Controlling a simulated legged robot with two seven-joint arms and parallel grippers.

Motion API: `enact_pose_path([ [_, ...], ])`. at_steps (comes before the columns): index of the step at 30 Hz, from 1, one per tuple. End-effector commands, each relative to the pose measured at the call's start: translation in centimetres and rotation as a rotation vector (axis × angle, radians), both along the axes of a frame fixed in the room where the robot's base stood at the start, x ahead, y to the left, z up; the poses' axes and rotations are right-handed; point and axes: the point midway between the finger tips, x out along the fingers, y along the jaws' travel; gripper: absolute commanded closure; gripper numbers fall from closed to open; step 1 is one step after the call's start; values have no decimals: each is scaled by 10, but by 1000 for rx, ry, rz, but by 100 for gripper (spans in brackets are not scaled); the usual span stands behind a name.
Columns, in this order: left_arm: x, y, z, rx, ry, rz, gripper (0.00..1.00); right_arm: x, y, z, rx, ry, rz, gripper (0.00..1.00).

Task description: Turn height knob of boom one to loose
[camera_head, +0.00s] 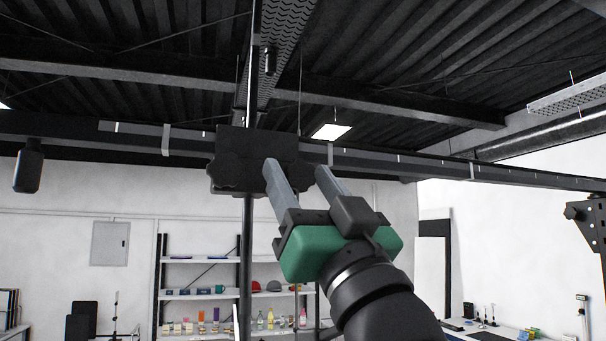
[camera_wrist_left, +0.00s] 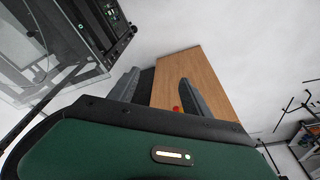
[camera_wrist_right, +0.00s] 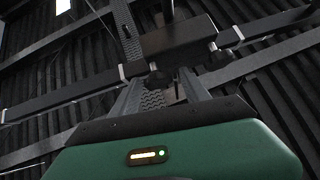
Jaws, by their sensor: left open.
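A black clamp block (camera_head: 250,143) joins a long dark boom (camera_head: 375,160) to an upright post (camera_head: 246,230). A lobed black knob (camera_head: 224,176) shows on the block's lower left; another dark lobed part is partly behind my right gripper's finger. My right gripper (camera_head: 296,168) is open, pointing up at the block's right side. In the right wrist view a round dark knob (camera_wrist_right: 158,79) appears between the parted fingers, beyond or at their tips; contact cannot be told. Which knob sets height is not marked. My left gripper (camera_wrist_left: 158,82) is open and empty, outside the head view.
A dark cylinder (camera_head: 29,168) hangs from the boom at the left. A black bracket (camera_head: 590,214) stands at the far right. Shelves (camera_head: 200,259) with bottles and helmets are at the back. The left wrist view shows a wooden panel (camera_wrist_left: 205,67) and a small red part (camera_wrist_left: 177,109).

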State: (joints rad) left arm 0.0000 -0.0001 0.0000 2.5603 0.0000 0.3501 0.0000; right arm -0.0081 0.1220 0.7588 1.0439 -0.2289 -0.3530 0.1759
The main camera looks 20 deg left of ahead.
Motion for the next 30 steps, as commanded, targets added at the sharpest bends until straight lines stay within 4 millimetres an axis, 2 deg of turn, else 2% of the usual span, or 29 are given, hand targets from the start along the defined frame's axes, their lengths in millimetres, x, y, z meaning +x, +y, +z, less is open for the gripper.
enact_pose_path([
  [1, 0, 0, 0, 0, 0, 0, 43, 0, 0, 0, 0, 0, 0, 54],
  [9, 0, 0, 0, 0, 0, 0, 43, 1, -1, 0, -1, 1, -1, 90],
  [12, 0, 0, 0, 0, 0, 0, 43, 0, 0, 0, -1, 1, -1, 100],
  [23, 0, 0, 3, 0, 0, 0, 43, 1, -1, 1, -39, -30, -4, 100],
  [30, 0, 0, 16, 0, 0, 0, 43, 2, -2, 4, -149, -113, -4, 100],
])
